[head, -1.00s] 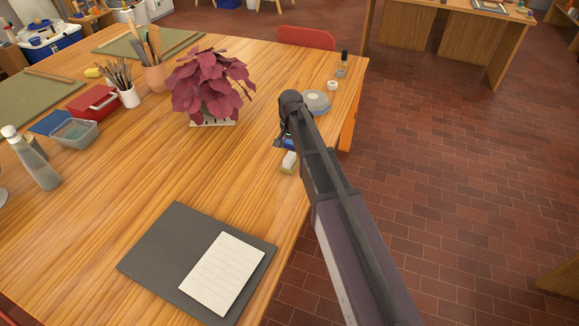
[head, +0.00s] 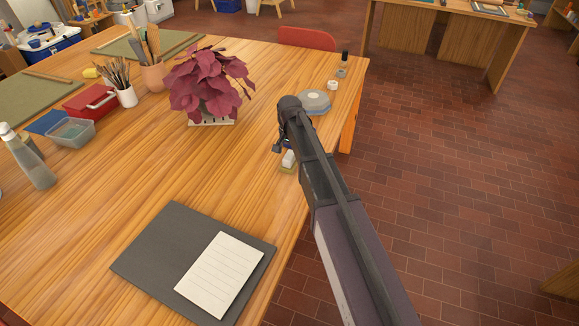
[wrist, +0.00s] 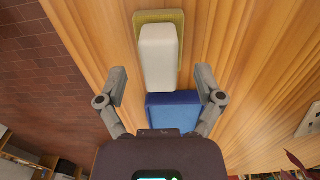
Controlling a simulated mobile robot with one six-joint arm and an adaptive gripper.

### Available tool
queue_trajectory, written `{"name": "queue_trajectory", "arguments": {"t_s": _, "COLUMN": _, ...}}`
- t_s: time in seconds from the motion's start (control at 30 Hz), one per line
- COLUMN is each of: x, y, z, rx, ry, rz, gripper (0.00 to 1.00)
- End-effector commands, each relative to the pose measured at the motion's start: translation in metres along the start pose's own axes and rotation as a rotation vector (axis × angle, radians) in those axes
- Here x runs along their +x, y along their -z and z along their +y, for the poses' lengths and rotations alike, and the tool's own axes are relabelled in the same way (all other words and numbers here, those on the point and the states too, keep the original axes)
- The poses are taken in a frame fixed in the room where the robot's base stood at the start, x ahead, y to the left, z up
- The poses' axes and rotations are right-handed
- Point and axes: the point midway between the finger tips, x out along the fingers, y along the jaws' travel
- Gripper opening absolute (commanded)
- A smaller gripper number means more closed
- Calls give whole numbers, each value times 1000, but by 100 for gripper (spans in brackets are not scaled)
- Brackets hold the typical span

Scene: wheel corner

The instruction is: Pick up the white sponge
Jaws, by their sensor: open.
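The white sponge (head: 289,158) lies near the table's right edge in the head view. In the wrist view the white sponge (wrist: 159,57) rests on a yellow-green sponge (wrist: 172,17), and its lower end is next to a blue block (wrist: 172,112). My gripper (wrist: 162,84) is open and empty, with one finger to each side of the white sponge's lower end and clear space between. In the head view my gripper (head: 280,146) is at the far end of the sponge, partly hidden by my own wrist; the blue block is mostly hidden there.
A grey dish (head: 315,102) and a small bottle (head: 343,64) stand beyond my wrist. A red-leaved plant (head: 208,82) stands to the left. A dark folder (head: 160,260) with white paper (head: 222,275) lies in front. The wooden tabletop between is clear.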

Motion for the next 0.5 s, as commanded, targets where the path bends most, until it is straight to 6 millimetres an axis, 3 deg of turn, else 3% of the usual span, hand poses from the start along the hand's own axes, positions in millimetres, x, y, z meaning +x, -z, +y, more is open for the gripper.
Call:
{"name": "queue_trajectory", "arguments": {"t_s": 0.2, "x": 17, "y": 0, "z": 0, "rx": 0, "ry": 0, "rz": 0, "gripper": 86}}
{"name": "queue_trajectory", "arguments": {"t_s": 0.5, "x": 18, "y": 0, "z": 0, "rx": -1, "ry": 0, "rz": 0, "gripper": 86}}
